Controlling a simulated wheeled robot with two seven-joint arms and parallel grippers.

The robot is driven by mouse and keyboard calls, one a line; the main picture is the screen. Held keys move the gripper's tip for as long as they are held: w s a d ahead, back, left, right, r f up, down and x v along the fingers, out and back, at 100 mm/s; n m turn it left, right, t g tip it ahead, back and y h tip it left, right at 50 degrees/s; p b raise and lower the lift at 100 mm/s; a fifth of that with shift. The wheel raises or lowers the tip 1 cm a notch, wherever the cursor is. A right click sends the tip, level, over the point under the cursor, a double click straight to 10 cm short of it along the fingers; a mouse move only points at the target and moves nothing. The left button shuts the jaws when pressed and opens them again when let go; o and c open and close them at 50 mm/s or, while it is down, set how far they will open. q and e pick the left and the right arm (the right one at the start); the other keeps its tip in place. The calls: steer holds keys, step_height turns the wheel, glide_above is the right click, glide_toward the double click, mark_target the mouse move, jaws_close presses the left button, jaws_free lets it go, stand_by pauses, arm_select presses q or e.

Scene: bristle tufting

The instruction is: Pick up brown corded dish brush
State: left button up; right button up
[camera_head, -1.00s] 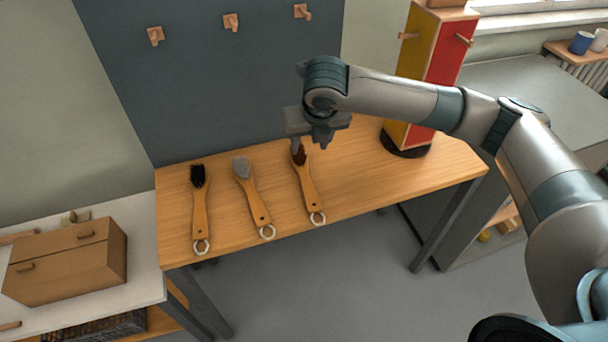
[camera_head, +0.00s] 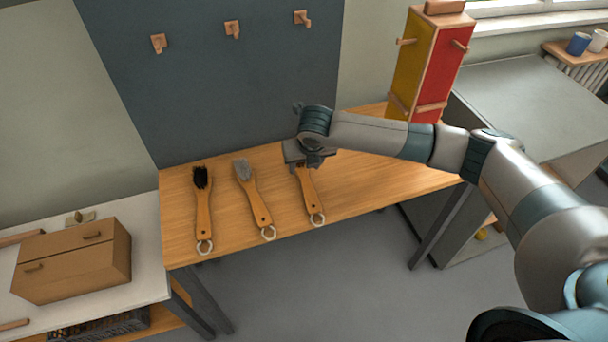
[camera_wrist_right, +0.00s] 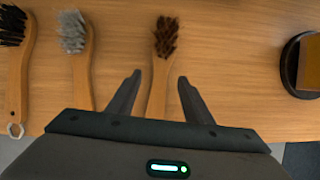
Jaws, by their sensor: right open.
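The brown corded dish brush (camera_head: 311,201) lies on the wooden table, its wooden handle and white cord loop toward the front edge. In the head view my right gripper (camera_head: 308,168) hides its bristles. In the right wrist view the brown bristles (camera_wrist_right: 166,37) show at the top of the handle. There my right gripper (camera_wrist_right: 160,82) is open, with one finger on each side of the handle and a gap on both sides. My left gripper is not in view.
A grey-bristled brush (camera_head: 254,200) and a black-bristled brush (camera_head: 202,210) lie to the left on the table (camera_head: 225,228). A red and yellow stand (camera_head: 437,65) is at the back right. Wooden pegs (camera_head: 232,29) are on the wall panel. A cardboard-coloured box (camera_head: 72,262) stands at left.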

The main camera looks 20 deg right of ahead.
mark_target(304, 176)
stand_by(0.3)
steer(key=shift+d+f+p, duration=0.1)
steer(key=shift+f+p, duration=0.4)
steer(key=shift+f, duration=0.1)
steer(key=f+p, duration=0.1)
steer(key=f, duration=0.2)
steer(key=shift+w, duration=0.2)
steer(key=shift+w+f, duration=0.25)
steer(key=shift+f, duration=0.3)
steer(key=shift+d, duration=0.1)
steer(key=shift+c, duration=0.7)
steer(key=c, duration=1)
